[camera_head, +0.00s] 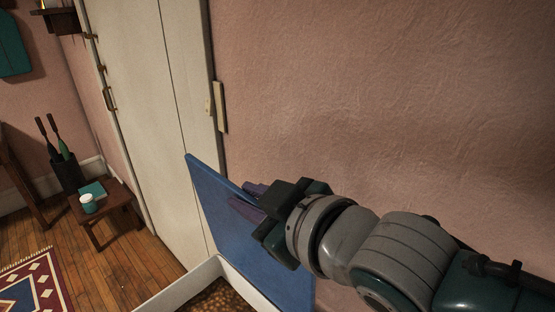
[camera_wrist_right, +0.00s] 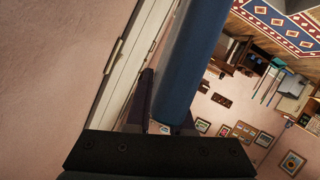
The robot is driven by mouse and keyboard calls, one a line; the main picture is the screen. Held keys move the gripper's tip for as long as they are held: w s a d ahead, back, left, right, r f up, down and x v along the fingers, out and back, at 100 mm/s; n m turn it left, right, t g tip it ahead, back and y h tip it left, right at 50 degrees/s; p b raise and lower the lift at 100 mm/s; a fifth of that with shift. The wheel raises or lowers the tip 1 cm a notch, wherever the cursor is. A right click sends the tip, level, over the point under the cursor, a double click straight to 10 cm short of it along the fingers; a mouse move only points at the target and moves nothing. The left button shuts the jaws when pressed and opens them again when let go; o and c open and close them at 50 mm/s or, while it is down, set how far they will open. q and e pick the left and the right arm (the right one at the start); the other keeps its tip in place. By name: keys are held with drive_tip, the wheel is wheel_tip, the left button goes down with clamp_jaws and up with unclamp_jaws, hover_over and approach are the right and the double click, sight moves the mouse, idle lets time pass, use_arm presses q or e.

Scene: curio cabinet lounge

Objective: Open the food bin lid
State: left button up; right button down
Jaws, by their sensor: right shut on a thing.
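The food bin (camera_head: 188,286) has pale walls and stands at the bottom middle of the head view, with brown food (camera_head: 222,298) showing inside. Its blue lid (camera_head: 222,214) is raised and stands steeply tilted above the bin, so the bin is open. My right gripper (camera_head: 247,201) is shut on the lid, with its purple fingers at the lid's right edge. In the right wrist view the lid (camera_wrist_right: 186,60) runs up between the fingers. The lower part of the bin is out of frame. My left gripper is not in view.
A pink wall (camera_head: 390,100) rises close behind the lid and my right arm. A white door (camera_head: 150,110) stands to the left. A patterned rug (camera_head: 35,285) lies on the floor.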

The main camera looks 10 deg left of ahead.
drive_tip(key=shift+d+f, duration=0.1)
drive_tip(key=shift+f, duration=0.15)
drive_tip(key=c, duration=1.2)
unclamp_jaws()
drive_tip(key=shift+c, duration=0.2)
drive_tip(key=o, duration=0.4)
drive_tip(key=shift+r, duration=0.1)
drive_tip(key=shift+c, duration=0.2)
drive_tip(key=shift+r, duration=0.1)
